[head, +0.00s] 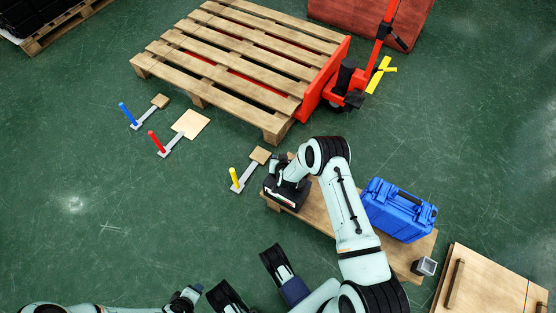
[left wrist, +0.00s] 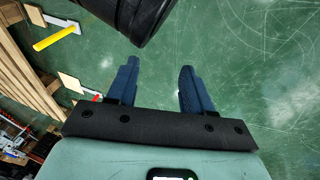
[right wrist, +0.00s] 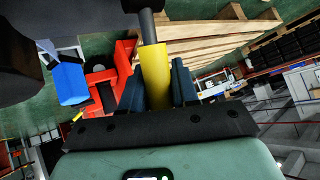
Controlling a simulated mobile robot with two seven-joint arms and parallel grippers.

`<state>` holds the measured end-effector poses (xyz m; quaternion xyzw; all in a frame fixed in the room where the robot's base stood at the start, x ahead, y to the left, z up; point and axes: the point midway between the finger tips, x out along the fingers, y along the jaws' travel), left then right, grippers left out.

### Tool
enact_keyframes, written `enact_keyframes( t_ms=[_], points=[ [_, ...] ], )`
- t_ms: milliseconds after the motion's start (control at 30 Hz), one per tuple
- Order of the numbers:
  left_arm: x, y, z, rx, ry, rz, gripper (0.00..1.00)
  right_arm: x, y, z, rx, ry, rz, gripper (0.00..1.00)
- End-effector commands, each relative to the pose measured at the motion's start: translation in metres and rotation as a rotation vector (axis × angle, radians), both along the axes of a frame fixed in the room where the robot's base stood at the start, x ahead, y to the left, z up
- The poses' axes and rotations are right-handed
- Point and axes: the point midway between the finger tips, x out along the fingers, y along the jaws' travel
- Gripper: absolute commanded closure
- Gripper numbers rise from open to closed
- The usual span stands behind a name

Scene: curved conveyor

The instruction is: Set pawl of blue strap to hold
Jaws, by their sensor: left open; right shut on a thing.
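I make out no strap or pawl in any view. A blue-handled lever (head: 128,114) stands on the floor at the left in the head view, with a small wooden block at its far end. My right gripper (right wrist: 157,85) is shut on a yellow handle (right wrist: 155,68) with a dark shaft above it. In the head view the right hand (head: 289,186) is at the left end of a wooden board, right of the yellow-handled lever (head: 234,178); the held handle is hidden there. My left gripper (left wrist: 158,78) is open and empty above green floor.
A red-handled lever (head: 156,142) stands between the blue and yellow ones. A wooden pallet (head: 235,55) with a red pallet jack (head: 330,82) is behind. A blue case (head: 398,210) sits on the board (head: 318,208).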

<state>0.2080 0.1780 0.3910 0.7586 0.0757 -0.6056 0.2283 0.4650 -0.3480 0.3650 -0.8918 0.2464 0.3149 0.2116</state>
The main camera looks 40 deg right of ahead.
Motion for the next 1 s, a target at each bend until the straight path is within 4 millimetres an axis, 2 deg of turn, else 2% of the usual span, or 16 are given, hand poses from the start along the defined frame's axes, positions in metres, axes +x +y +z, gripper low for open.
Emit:
enact_keyframes(
  t_ms=[267, 300, 367, 733, 900, 1000],
  points=[
    [0.0, 0.0, 0.0, 0.0, 0.0, 0.0, 0.49, 0.0, -0.001, 0.0, 0.001, 0.0, -0.002, 1.0],
    [0.0, 0.0, 0.0, 0.0, 0.001, 0.0, 0.49, 0.0, -0.001, 0.0, 0.001, 0.0, -0.002, 0.67],
    [0.0, 0.0, 0.0, 0.0, 0.001, 0.0, 0.49, 0.0, -0.001, 0.0, 0.001, 0.0, -0.002, 0.49],
    [-0.001, -0.001, 0.003, -0.001, 0.0, -0.001, 0.49, -0.003, 0.001, 0.004, 0.001, 0.0, -0.001, 0.49],
    [-0.004, -0.007, 0.019, -0.014, 0.003, -0.013, 0.49, -0.019, 0.008, 0.023, 0.0, 0.0, 0.0, 0.49],
    [-0.017, -0.015, 0.029, -0.031, 0.037, -0.027, 0.49, -0.035, 0.016, 0.039, 0.002, 0.001, 0.0, 0.49]
  ],
)
